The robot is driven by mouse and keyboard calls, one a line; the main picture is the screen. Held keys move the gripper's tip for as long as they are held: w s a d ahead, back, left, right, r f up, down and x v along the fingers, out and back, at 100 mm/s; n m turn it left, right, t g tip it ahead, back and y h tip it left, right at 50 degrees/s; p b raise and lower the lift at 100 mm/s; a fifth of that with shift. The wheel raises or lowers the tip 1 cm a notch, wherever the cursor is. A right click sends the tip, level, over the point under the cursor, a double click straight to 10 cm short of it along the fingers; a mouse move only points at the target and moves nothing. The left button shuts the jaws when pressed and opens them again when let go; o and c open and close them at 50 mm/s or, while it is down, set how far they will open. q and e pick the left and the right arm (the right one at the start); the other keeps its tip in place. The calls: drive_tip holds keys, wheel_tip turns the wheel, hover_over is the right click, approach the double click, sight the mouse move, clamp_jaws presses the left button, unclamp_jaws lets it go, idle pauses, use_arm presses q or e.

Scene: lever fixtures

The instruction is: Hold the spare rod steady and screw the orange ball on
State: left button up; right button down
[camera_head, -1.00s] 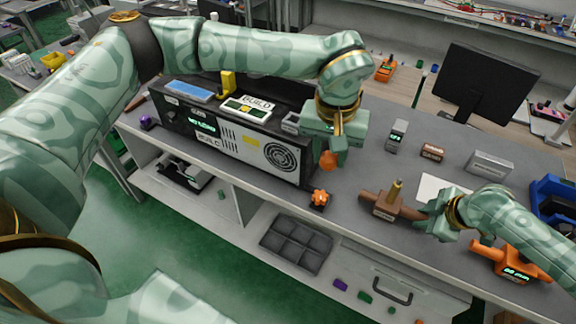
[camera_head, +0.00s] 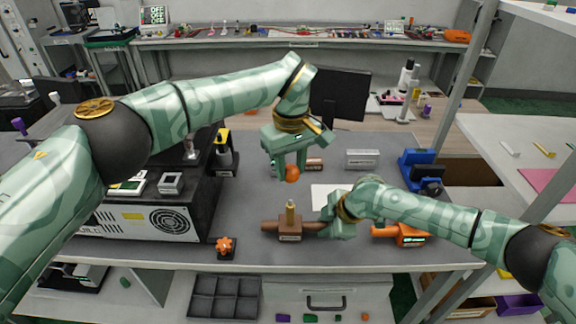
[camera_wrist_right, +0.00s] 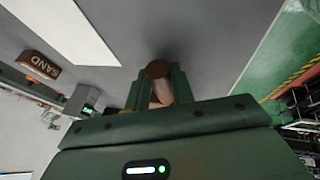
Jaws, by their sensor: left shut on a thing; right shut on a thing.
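The orange ball (camera_head: 292,174) is between the fingertips of my left gripper (camera_head: 290,168), which points down and is shut on it. A brown rod (camera_head: 271,227) lies sideways through a brown block on the grey bench, with a brass stud (camera_head: 291,213) standing upright from the block. My right gripper (camera_head: 333,222) is shut on the right end of the brown rod. In the right wrist view the rod's round brown end (camera_wrist_right: 158,70) shows between the fingers of my right gripper (camera_wrist_right: 157,92).
An orange knob (camera_head: 225,246) is near the bench's front edge, left of the block. An orange device (camera_head: 402,234) lies right of my right gripper. A black case (camera_head: 145,215) stands at left. A white sheet (camera_head: 322,196), grey box (camera_head: 362,158) and blue device (camera_head: 419,170) are behind.

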sight(291, 201)
use_arm(q)
drive_tip(key=shift+f, duration=2.9)
drive_tip(key=shift+f, duration=1.1)
drive_tip(key=o, duration=1)
drive_tip(key=shift+o, duration=0.2)
wheel_tip(291, 201, up, 12)
drive_tip(key=shift+d+f, duration=0.1)
